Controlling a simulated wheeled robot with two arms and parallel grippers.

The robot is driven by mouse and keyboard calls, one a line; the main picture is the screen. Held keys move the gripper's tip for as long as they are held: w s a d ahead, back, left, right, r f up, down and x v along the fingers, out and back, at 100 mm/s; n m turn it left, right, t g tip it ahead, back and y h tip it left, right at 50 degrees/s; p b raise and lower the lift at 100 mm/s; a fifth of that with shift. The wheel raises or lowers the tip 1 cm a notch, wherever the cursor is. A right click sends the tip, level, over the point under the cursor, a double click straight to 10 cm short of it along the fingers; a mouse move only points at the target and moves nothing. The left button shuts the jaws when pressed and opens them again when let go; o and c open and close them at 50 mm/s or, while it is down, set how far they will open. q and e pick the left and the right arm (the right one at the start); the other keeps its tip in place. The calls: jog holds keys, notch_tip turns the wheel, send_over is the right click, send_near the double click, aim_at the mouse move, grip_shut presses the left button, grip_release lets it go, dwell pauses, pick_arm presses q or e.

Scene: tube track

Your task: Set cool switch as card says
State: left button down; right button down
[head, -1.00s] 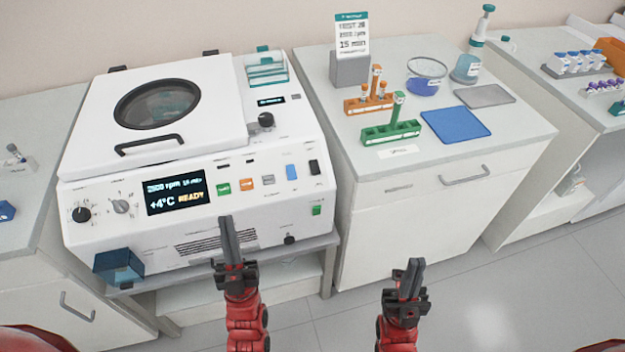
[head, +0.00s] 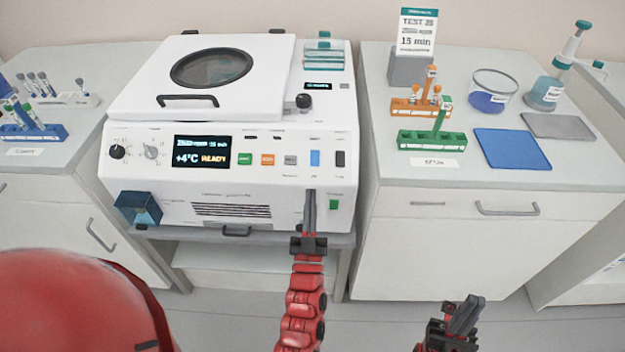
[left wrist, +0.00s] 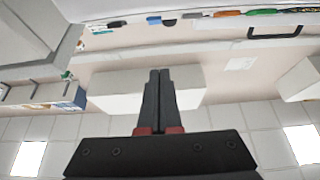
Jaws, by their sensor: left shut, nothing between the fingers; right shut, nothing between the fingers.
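The white centrifuge (head: 130,170) has a display (head: 201,152) reading +4°C READY; its upper line is blurred. A blue rocker switch (head: 315,158) and a black one (head: 340,159) sit at the right of its front panel. Their labels are too small to read, so I cannot tell which is the cool switch or its position. The card (head: 416,31) reads TEST 28, a blurred rpm line and 15 min. My left gripper (head: 309,193) is shut and empty, below the blue switch in the picture; it also shows in the left wrist view (left wrist: 158,75). My right gripper (head: 468,305) is shut, low at right.
Green (head: 245,159), orange (head: 267,159) and grey (head: 290,160) buttons sit left of the blue switch. A black knob (head: 303,101) stands above. A blue box (head: 138,207) juts from the lower left front. The right bench holds tube racks (head: 432,140) and a blue mat (head: 512,149).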

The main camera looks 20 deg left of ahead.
pick_arm(q)
notch_tip(320, 180, up, 4)
jog(key=p, duration=0.2)
send_over(313, 170)
jog(key=s, duration=0.4)
jog(key=w, duration=0.1)
jog(key=f, duration=0.1)
jog(key=w, duration=0.1)
jog(key=shift+w+d+f, duration=0.15)
jog(key=shift+w+f, duration=0.1)
jog(key=shift+w, duration=0.1)
jog(key=shift+w+a+f, duration=0.2)
jog(key=shift+w+f, duration=0.2)
jog(key=shift+f, duration=0.15)
jog(key=shift+w+g+p, duration=0.2)
jog(key=shift+g+p, duration=0.2)
jog(key=shift+p, duration=0.05)
jog(key=shift+f, duration=0.15)
